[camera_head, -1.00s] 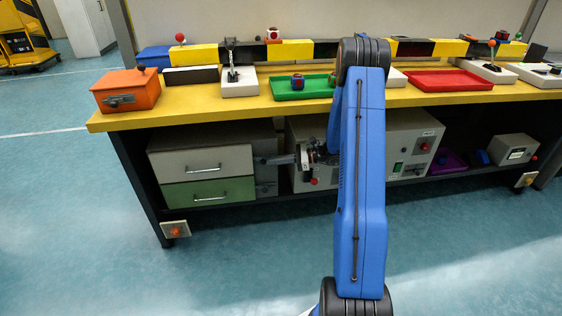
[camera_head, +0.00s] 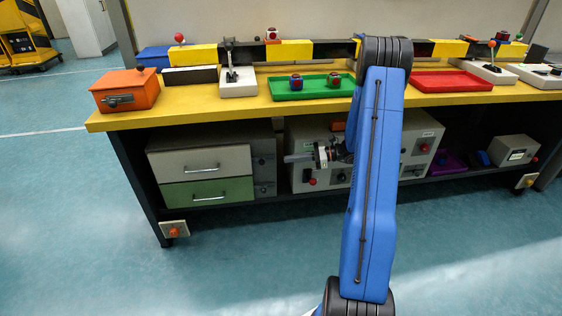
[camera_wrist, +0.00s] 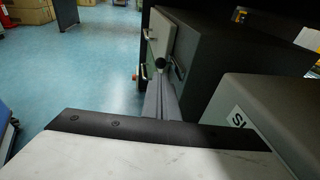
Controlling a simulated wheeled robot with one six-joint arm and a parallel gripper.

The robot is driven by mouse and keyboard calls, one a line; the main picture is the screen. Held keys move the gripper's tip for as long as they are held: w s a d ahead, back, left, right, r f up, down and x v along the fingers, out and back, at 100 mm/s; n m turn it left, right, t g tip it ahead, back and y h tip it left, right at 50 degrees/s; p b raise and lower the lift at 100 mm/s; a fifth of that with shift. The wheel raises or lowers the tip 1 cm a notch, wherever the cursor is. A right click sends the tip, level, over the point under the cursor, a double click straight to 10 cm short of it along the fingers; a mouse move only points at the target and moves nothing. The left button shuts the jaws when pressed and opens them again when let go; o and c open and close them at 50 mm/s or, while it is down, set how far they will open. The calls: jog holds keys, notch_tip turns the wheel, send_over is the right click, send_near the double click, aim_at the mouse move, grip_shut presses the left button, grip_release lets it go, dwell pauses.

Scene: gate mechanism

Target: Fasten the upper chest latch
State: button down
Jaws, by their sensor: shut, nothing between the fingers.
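Below the bench stands a chest (camera_head: 200,165) with a light upper drawer and a green lower drawer. Both drawers look closed. Beside them is a grey strip with a small dark upper fitting (camera_head: 263,160) and a lower one (camera_head: 263,188); I cannot tell how the upper one is set. My gripper (camera_head: 287,158) is shut and empty, pointing left, to the right of the upper fitting. Contact with the knob is unclear.
A grey control box (camera_head: 418,145) stands behind and right of my gripper under the yellow bench top (camera_head: 210,103). On the bench are an orange box with a bolt (camera_head: 125,92), a green tray (camera_head: 310,92) and a red tray (camera_head: 450,82). The floor in front is clear.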

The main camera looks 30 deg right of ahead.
jog(key=v, duration=0.5)
jog(key=shift+s+d+r, duration=0.1)
jog(key=shift+s+d, duration=0.1)
jog(key=shift+d, duration=0.15)
